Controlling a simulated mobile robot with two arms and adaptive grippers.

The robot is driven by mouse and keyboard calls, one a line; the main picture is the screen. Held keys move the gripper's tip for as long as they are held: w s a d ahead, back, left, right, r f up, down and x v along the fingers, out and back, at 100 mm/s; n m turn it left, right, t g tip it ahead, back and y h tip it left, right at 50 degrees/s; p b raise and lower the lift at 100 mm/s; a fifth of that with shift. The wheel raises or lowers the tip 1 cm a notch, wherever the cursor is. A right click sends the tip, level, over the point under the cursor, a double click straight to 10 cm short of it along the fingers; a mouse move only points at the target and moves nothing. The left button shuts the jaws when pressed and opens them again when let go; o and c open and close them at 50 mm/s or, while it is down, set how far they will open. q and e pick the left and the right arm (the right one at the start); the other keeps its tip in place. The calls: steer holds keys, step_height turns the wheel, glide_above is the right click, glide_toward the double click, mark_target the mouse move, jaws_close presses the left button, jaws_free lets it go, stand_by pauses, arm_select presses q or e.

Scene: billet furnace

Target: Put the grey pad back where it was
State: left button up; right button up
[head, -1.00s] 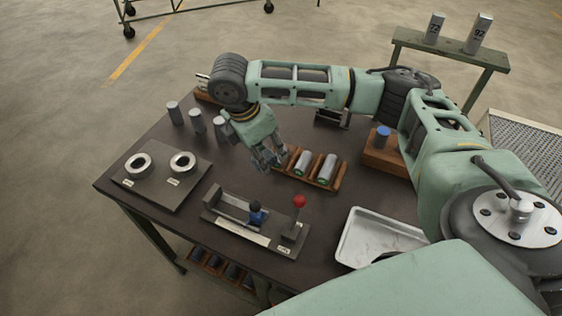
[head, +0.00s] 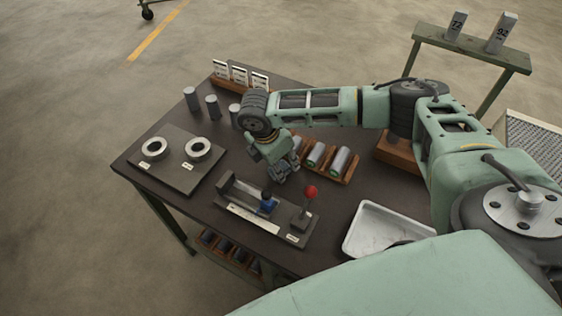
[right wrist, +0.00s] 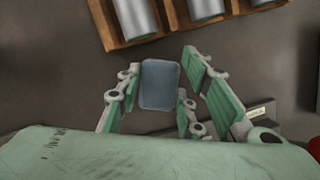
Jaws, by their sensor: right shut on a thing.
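The grey pad (right wrist: 160,85) shows in the right wrist view as a blue-grey block with rounded corners, between the fingers of my right gripper (right wrist: 165,100). The gripper is shut on it, above the dark table. In the head view my right gripper (head: 284,172) is just behind the measuring fixture (head: 245,207) and in front of the left part of the wooden rack (head: 345,175). The pad cannot be made out there. My left gripper is not in view.
The fixture carries a blue piece (head: 267,203) and a red-knobbed lever (head: 310,191). The rack holds grey billets. A plate with two rings (head: 175,170) lies left, with standing cylinders (head: 212,107) behind it. A white tray (head: 385,232) lies at front right.

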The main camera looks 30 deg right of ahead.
steer(key=o, duration=0.9)
